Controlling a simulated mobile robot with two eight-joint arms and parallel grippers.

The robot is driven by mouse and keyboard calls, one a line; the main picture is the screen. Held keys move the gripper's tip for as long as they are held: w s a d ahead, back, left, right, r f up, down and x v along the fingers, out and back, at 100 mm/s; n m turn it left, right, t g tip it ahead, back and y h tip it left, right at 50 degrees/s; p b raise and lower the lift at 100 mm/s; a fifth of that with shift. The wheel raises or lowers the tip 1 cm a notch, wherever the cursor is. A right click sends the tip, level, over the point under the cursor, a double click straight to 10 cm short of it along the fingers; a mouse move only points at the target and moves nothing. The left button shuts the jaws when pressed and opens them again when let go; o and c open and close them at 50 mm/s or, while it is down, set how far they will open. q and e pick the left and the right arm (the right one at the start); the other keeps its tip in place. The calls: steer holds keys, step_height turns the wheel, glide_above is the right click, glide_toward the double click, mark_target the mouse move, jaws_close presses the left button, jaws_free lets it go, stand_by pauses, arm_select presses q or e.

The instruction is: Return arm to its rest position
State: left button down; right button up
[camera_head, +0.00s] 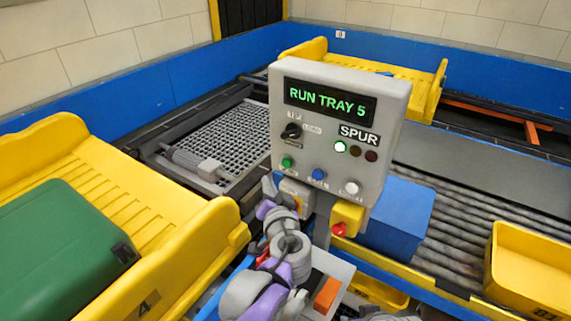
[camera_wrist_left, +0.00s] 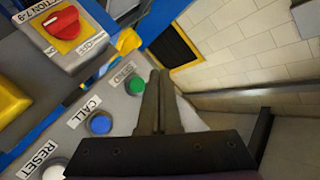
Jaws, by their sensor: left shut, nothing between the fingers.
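My left arm rises from the bottom middle of the head view, and its left gripper (camera_head: 270,186) is beside the lower left of the grey control box (camera_head: 340,75). In the left wrist view the fingers (camera_wrist_left: 158,100) are shut together and empty. Their tips lie beside the green button (camera_wrist_left: 135,85) in that picture; I cannot tell whether they touch it. The blue CALL button (camera_wrist_left: 100,124) and white RESET button (camera_wrist_left: 55,172) show below it. The box's display (camera_head: 328,102) reads RUN TRAY 5, and a green lamp (camera_head: 340,147) is lit under SPUR. My right gripper is not seen.
A yellow tray (camera_head: 135,195) with a green case (camera_head: 60,250) stands at the left. Another yellow tray (camera_head: 395,85) is behind the box. A red knob (camera_wrist_left: 62,22) on yellow is near the gripper. At right are a blue block (camera_head: 398,215), rollers (camera_head: 460,225) and a yellow bin (camera_head: 525,270).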

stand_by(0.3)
arm_select(q)
steer(key=s+a+f+n+g+y, duration=0.1)
steer(key=s+a+f+n+g, duration=0.15)
steer(key=s+a+f, duration=0.4)
steer(key=s+a+f+n+g+y, duration=0.1)
steer(key=s+a+f+g, duration=0.25)
steer(key=a, duration=0.65)
steer(key=s+f+n+g+h, duration=0.2)
steer(key=s+f+g+h, duration=0.2)
steer(key=s+f, duration=0.4)
steer(key=s+a, duration=0.1)
steer(key=s, duration=0.6)
steer(key=shift+f+h, duration=0.2)
steer(key=shift+h, duration=0.1)
steer(key=shift+w+d, duration=0.1)
stand_by(2.8)
